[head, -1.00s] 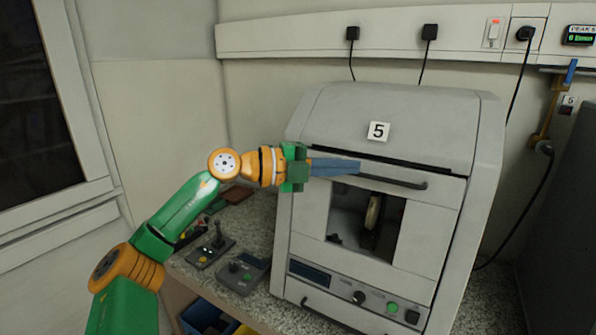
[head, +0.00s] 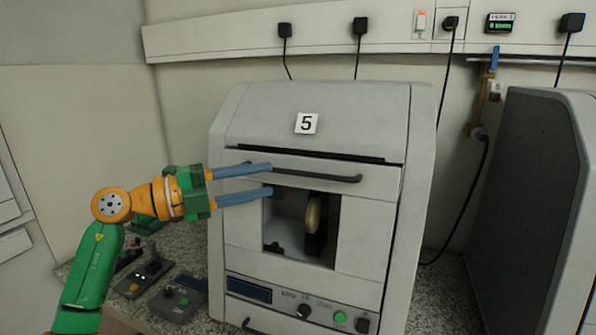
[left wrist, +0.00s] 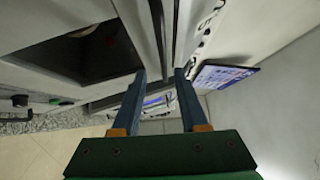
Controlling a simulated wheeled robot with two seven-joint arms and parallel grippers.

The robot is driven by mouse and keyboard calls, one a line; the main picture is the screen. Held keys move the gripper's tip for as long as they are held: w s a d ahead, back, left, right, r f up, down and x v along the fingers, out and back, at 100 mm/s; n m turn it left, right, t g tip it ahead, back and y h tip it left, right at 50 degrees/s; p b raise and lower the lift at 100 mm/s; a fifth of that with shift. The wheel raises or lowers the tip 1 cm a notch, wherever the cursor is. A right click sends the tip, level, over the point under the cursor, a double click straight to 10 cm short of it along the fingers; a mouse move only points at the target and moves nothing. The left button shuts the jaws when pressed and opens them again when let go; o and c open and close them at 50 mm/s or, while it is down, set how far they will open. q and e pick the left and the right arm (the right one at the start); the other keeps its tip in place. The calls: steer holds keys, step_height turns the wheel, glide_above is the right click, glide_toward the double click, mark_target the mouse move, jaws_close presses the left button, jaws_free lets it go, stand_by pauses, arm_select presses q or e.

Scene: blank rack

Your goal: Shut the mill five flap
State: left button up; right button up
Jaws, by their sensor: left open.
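Mill five is a grey cabinet (head: 355,120) with a "5" label on its hood. Its front flap (head: 365,215) carries a dark bar handle (head: 325,176) and surrounds a window area (head: 290,225). A dark gap (head: 320,153) runs between the hood and the flap's top edge. My left gripper (head: 270,179) is open at the left of the flap, its upper finger over the handle's left end and its lower finger at the window's top. I cannot tell whether it touches.
Control boxes (head: 178,300) lie on the speckled worktop left of the mill. Another grey machine (head: 530,180) stands at the right. A socket rail (head: 220,38) with hanging cables runs along the back wall. The air before the mill's right front is clear.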

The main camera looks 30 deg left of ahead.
mark_target(289, 173)
arm_select(q)
steer(key=p+x, duration=0.5)
steer(key=shift+w+d+r, duration=0.2)
steer(key=shift+r, duration=0.1)
steer(key=shift+w+f, duration=0.1)
steer(key=shift+s+a, duration=0.1)
steer(key=shift+s, duration=0.1)
jaws_close()
stand_by(0.8)
